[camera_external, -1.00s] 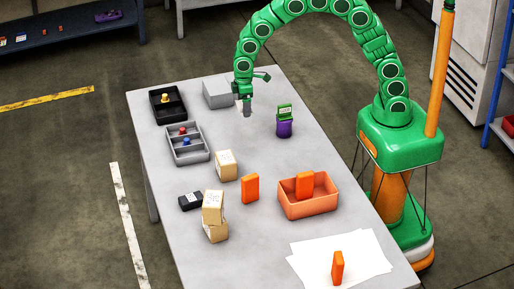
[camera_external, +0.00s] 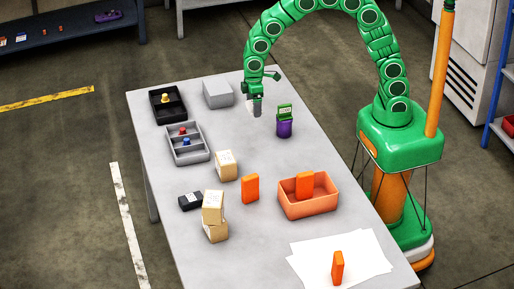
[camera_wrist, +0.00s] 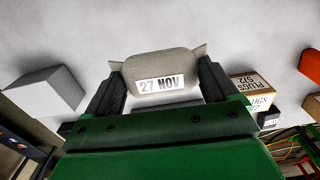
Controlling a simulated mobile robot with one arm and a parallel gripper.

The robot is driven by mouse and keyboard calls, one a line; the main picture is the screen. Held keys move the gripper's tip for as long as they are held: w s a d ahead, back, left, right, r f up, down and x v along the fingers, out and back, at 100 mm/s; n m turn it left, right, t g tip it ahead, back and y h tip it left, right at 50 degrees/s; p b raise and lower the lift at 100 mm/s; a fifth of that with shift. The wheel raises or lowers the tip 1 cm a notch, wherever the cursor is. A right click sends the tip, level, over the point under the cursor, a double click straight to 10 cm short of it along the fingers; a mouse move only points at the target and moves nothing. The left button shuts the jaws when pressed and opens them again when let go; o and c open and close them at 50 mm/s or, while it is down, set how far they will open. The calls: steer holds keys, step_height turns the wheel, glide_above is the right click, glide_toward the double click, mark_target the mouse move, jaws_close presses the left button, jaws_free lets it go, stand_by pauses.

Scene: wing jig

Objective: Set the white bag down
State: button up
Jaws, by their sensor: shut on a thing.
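The white bag (camera_wrist: 160,62) has a label reading "27 NOV" and sits between the two dark fingers of my gripper (camera_wrist: 160,90) in the wrist view. My gripper is shut on it. In the external view my gripper (camera_external: 257,108) points down over the far part of the table, and a pale bit of the bag (camera_external: 250,108) shows at its left side. The rest of the bag is hidden behind the fingers there. I cannot tell whether the bag touches the table.
A grey box (camera_external: 217,93) stands left of my gripper, and a purple cup with a green-topped item (camera_external: 284,127) stands to its right. A grey divided tray (camera_external: 187,156), a black tray (camera_external: 183,112), a carton (camera_external: 226,165) and an orange bin (camera_external: 325,207) are on the table (camera_external: 270,270).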

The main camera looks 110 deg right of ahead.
steer(key=w+a+n, duration=0.2)
steer(key=w+a, duration=0.1)
steer(key=a, duration=0.9)
steer(key=w+a+n, duration=0.3)
steer(key=a, duration=0.9)
steer(key=s+a+n, duration=0.2)
steer(key=s+a, duration=0.1)
steer(key=a, duration=0.9)
steer(key=s+a+n, duration=0.2)
steer(key=s+a, duration=0.1)
steer(key=a, duration=0.9)
glide_above(271, 244)
steer(key=shift+s+d+f, duration=0.1)
steer(key=shift+f, duration=2.25)
steer(key=shift+s+d+f, duration=0.1)
steer(key=shift+f, duration=2.2)
steer(key=shift+w+a+f, duration=0.1)
steer(key=shift+w+f, duration=0.05)
steer(key=shift+f, duration=1.6)
steer(key=shift+f, duration=0.1)
